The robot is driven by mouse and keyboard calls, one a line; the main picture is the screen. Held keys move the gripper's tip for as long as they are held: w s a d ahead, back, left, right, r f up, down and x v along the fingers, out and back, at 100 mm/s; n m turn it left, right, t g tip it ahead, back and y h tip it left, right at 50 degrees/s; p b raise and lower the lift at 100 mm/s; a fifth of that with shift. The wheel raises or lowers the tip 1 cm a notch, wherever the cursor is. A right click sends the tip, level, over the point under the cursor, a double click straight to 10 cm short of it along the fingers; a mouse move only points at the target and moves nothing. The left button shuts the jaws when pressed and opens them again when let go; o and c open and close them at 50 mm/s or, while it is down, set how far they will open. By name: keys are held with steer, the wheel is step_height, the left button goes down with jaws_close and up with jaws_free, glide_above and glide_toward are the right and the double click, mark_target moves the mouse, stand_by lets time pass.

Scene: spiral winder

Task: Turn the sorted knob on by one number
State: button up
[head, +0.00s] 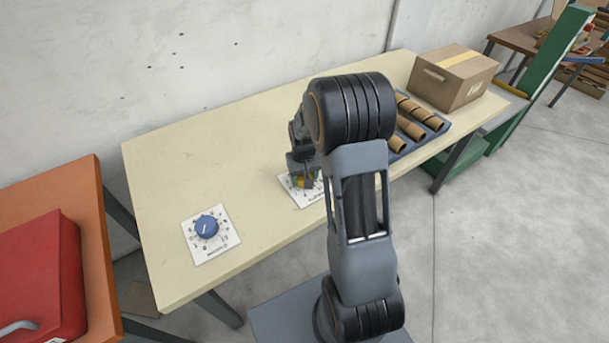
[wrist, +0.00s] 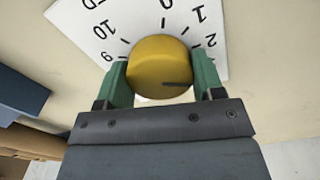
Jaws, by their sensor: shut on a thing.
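A yellow knob (wrist: 158,62) sits on a white dial plate (wrist: 112,22) with printed numbers; 9, 10, 0, 1 and 2 show in the wrist view. A dark pointer mark is on the knob's face, toward the lower right there. My gripper (wrist: 160,78) is shut on the yellow knob, with a green finger on either side. In the head view my gripper (head: 303,178) is over the plate (head: 310,197), and my arm hides much of it. A blue knob (head: 207,227) stands on a second white dial plate (head: 225,246) to the left, untouched.
The pale table (head: 190,150) is clear around the plates. A dark tray (head: 437,134) of cardboard tubes and a cardboard box (head: 457,78) stand at its right end. A red case (head: 40,270) lies on an orange table (head: 95,215) at the left.

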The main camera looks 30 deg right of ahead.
steer(key=o, duration=0.9)
step_height(320, 180, up, 14)
steer(key=shift+f+p, duration=0.1)
steer(key=shift+p, duration=0.4)
stand_by(0.3)
steer(key=s+a+r+t+p, duration=0.1)
steer(key=s+a+r+p, duration=0.1)
steer(key=s, duration=0.3)
steer(key=s+a+r+n+t+p, duration=0.1)
steer(key=s+a+r, duration=0.3)
steer(key=s, duration=0.1)
steer(key=s+a+r+t+p, duration=0.1)
steer(key=s+a+r+p, duration=0.1)
steer(key=s, duration=0.4)
steer(key=shift+a+r+n+p, duration=0.35)
steer(key=shift+a+r, duration=0.3)
steer(key=shift+r, duration=0.3)
